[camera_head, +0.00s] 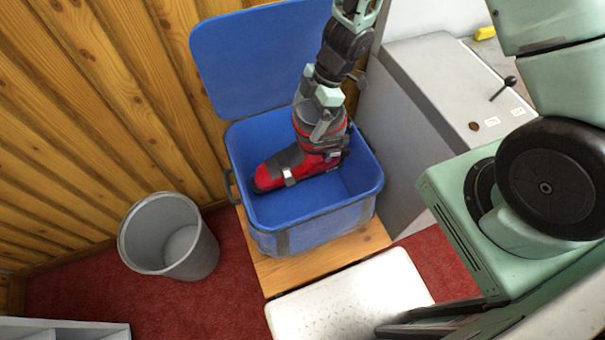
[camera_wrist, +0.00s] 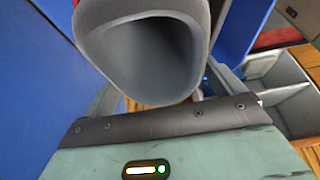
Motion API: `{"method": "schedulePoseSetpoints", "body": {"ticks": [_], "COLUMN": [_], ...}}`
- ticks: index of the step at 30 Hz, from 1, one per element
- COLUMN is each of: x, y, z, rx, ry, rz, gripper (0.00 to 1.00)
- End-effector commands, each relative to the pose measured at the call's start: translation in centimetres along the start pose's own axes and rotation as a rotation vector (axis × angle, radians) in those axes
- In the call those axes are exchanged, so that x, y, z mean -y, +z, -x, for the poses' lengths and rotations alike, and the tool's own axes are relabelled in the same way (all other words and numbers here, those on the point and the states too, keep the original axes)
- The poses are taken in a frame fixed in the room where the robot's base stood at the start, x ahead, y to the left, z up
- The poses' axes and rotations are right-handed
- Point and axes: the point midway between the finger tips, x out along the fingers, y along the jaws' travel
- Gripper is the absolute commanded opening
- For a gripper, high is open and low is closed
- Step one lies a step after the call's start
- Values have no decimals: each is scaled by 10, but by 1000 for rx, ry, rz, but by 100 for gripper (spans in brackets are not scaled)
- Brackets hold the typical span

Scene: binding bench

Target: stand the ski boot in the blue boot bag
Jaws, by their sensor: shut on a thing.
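The ski boot (camera_head: 285,166) is red and grey with buckles. It is upright inside the open blue boot bag (camera_head: 310,232), with its toe to the left. Whether its sole touches the bag's floor is hard to tell. My gripper (camera_head: 322,122) is shut on the upper cuff of the boot, above the bag's opening. In the wrist view the boot's grey cuff opening (camera_wrist: 145,55) fills the upper middle, in front of my gripper. The bag's blue lid (camera_head: 255,60) stands open at the back.
The bag stands on a wooden board (camera_head: 268,272). A grey bin (camera_head: 168,238) is on the red carpet to the left. A grey cabinet (camera_head: 440,75) is close on the right. A white perforated tray (camera_head: 345,295) lies in front.

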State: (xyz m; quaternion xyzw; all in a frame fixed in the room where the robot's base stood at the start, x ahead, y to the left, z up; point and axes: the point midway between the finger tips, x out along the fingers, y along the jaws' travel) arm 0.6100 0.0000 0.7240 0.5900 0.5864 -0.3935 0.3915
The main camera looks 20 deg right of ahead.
Motion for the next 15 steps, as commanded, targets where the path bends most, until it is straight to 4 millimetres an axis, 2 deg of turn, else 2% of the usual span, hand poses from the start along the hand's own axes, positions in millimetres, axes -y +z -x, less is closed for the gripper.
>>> {"method": "schedulePoseSetpoints", "body": {"ticks": [15], "x": [0], "y": [41], "z": [-99], "rx": [-2], "ry": [0], "rz": [-3], "gripper": [23]}}
